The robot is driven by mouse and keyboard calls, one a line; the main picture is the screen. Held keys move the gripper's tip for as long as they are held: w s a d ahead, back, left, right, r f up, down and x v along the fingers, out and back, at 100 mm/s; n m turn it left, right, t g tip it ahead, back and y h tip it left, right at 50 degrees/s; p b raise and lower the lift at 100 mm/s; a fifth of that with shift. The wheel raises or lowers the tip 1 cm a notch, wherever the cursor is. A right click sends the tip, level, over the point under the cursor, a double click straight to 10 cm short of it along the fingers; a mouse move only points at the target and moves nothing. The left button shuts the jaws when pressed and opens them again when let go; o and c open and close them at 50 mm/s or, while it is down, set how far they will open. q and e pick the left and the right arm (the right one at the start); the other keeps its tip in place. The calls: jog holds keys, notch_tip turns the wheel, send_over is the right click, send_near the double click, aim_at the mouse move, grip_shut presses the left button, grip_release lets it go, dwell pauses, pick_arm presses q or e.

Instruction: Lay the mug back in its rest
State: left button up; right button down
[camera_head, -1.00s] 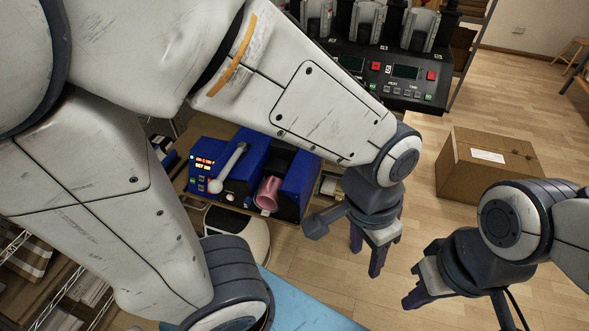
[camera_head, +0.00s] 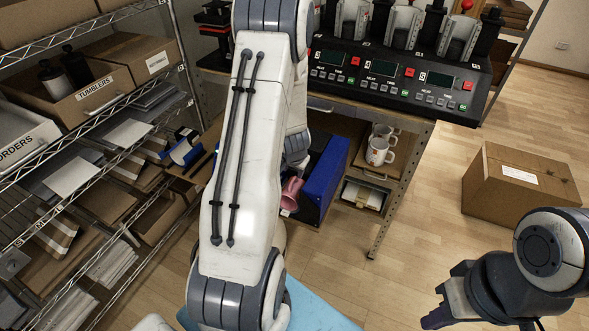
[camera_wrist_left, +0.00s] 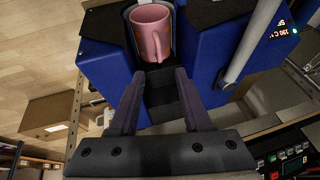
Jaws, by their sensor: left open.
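The pink mug (camera_wrist_left: 151,35) sits in a dark recess of the blue press (camera_wrist_left: 110,68) in the left wrist view, its handle facing the gripper. In the head view the mug (camera_head: 291,193) shows at the front of the blue press (camera_head: 326,172), partly behind my left arm. My left gripper (camera_wrist_left: 160,74) is open and empty, its fingertips just short of the mug and apart from it. My right gripper (camera_head: 431,305) is open and empty at the lower right, far from the press.
A shelf rack (camera_head: 80,170) with boxes stands at the left. A black control panel (camera_head: 390,80) is above the press, and white mugs (camera_head: 380,152) stand on a shelf to its right. A cardboard box (camera_head: 520,190) lies on the floor at right, with clear floor before it.

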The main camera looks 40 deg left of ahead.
aim_at(293, 180)
pick_arm(q)
jog(key=x, duration=0.9)
jog(key=shift+b, duration=0.3)
grip_shut()
jog(key=shift+w+r+p, duration=0.1)
jog(key=shift+r+p, duration=0.15)
jog(key=shift+p, duration=0.05)
dwell(1.1)
